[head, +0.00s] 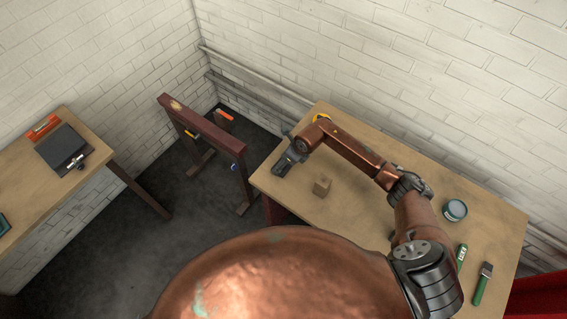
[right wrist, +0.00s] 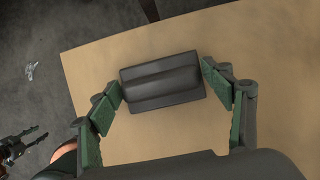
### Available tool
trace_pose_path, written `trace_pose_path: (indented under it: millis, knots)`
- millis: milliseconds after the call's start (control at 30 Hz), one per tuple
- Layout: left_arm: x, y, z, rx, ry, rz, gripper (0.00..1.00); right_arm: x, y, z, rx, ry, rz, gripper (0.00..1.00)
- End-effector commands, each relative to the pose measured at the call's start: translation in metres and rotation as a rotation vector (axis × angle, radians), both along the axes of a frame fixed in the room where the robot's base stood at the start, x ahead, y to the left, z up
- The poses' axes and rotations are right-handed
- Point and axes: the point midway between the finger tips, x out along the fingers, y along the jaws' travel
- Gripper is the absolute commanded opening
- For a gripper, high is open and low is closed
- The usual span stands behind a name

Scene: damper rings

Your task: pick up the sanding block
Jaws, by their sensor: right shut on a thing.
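The sanding block (right wrist: 162,80) is a dark grey block with a raised, ridged top, at the table's far left end. My right gripper (right wrist: 162,92) is shut on it, with one green-padded finger at each end of the block. In the head view my right gripper (head: 284,165) is at the table's left end and mostly hides the block. I cannot tell whether the block touches the table or is just above it. Part of my left gripper (right wrist: 22,144) shows at the left edge of the right wrist view; its jaws are unclear.
On the wooden table (head: 350,215) are a small wooden cube (head: 322,185), a round tin (head: 455,210), a green-handled brush (head: 482,284), another green item (head: 461,256) and a yellow item (head: 321,117). A dark red trestle (head: 205,125) stands left.

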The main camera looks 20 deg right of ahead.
Motion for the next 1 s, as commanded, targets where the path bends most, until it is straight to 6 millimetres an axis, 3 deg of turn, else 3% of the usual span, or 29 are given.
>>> trace_pose_path:
  millis: [233, 400, 700, 1000]
  knots:
    - [0.000, 0.000, -0.003, 0.000, 0.001, 0.000, 0.40, 0.001, 0.000, 0.009, -0.001, -0.002, 0.001, 0.47]
    - [-0.001, 0.000, -0.008, 0.000, 0.002, 0.000, 0.40, 0.001, -0.001, 0.032, -0.002, -0.004, 0.003, 0.47]
    - [-0.002, 0.000, -0.013, 0.000, 0.003, 0.000, 0.40, -0.046, 0.038, 0.095, 0.000, -0.004, 0.008, 0.47]
    - [-0.003, 0.000, -0.020, 0.001, 0.005, 0.000, 0.40, -0.094, 0.076, 0.121, 0.000, -0.002, 0.005, 0.47]
